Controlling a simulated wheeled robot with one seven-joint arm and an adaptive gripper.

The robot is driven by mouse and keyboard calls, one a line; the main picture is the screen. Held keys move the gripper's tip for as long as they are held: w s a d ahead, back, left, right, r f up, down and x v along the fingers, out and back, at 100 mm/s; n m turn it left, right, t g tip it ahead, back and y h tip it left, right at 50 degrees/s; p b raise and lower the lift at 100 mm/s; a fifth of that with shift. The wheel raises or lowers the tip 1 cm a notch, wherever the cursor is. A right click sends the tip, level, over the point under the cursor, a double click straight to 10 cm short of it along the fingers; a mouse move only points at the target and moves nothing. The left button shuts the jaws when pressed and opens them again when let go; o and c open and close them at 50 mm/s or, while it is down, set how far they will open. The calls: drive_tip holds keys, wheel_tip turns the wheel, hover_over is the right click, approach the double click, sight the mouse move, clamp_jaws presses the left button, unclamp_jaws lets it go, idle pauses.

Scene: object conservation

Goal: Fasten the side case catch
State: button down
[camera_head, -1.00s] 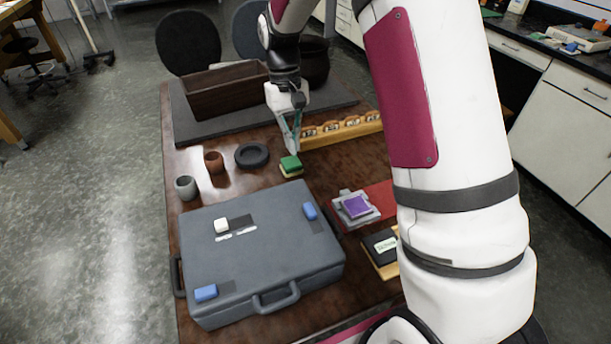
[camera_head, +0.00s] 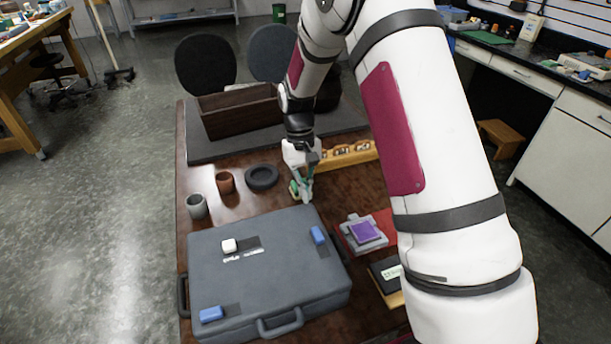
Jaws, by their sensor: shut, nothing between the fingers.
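The grey case (camera_head: 262,287) lies closed and flat on the brown table, with its handle (camera_head: 281,324) on the near side. Two blue catch pieces sit on its lid, one near the right edge (camera_head: 318,236) and one at the near left corner (camera_head: 211,314). A white piece (camera_head: 229,245) sits by a dark strip on the lid. I cannot tell from here whether each catch is fastened. My gripper (camera_head: 305,199) is shut and empty just beyond the case's far right corner.
Two cups (camera_head: 197,206) and a dark ring (camera_head: 261,177) stand beyond the case. A purple-topped grey piece (camera_head: 364,232) and a black box (camera_head: 385,272) lie to its right. A wooden rack (camera_head: 350,155) and brown bin (camera_head: 240,112) are behind my gripper.

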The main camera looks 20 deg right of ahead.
sight(318, 227)
drive_tip(key=x, duration=0.3)
drive_tip(key=shift+s+f, duration=0.2)
drive_tip(key=s, duration=0.1)
drive_tip(key=s+p, duration=0.1)
drive_tip(key=shift+s+r+p, duration=0.25)
drive_tip(key=shift+s+p, duration=0.05)
drive_tip(key=shift+s+f, duration=0.15)
drive_tip(key=shift+s, duration=0.45)
drive_tip(key=s+p, duration=0.2)
drive_tip(key=s, duration=0.1)
drive_tip(key=shift+s, duration=0.4)
drive_tip(key=shift+w, duration=0.1)
